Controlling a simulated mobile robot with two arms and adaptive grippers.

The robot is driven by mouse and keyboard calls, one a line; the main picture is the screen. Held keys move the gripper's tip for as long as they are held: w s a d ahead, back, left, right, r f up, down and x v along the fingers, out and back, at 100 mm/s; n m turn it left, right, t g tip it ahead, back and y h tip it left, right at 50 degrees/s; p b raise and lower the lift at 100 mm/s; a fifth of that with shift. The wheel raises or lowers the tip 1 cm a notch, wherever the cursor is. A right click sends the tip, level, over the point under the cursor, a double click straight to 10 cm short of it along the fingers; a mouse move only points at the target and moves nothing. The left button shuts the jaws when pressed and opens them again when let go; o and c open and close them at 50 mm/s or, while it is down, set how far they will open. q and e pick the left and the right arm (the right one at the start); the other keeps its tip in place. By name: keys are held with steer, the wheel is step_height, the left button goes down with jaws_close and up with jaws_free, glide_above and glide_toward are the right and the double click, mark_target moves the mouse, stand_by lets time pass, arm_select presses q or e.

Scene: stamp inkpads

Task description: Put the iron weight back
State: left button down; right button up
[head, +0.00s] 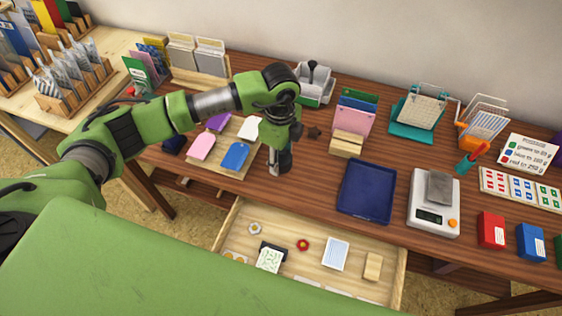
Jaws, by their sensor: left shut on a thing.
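My left gripper (281,158) points down over the wooden desk, right of the board with coloured tags and behind the open drawer. It is shut on a small grey, metal-looking piece, which fits the iron weight (280,167). The hand hides much of this piece, and I cannot tell whether it touches the desk. A grey block (440,187) lies on the white scale (433,215) at the right. My right gripper is not in view.
The open drawer (225,222) holds several small items. A tag board (232,171) is to the left. Red (491,230) and blue (530,243) inkpads sit at the right.

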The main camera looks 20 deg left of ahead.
mark_target(281, 164)
arm_select(q)
steer(key=shift+w+f, duration=0.25)
steer(key=shift+f, duration=1.45)
steer(key=shift+f, duration=0.2)
steer(key=c, duration=1.2)
jaws_free()
steer(key=shift+c, duration=0.2)
steer(key=shift+s, duration=0.1)
step_height(281, 164, up, 11)
steer(key=shift+b, duration=0.5)
steer(key=shift+s+r, duration=0.1)
steer(key=shift+r, duration=0.55)
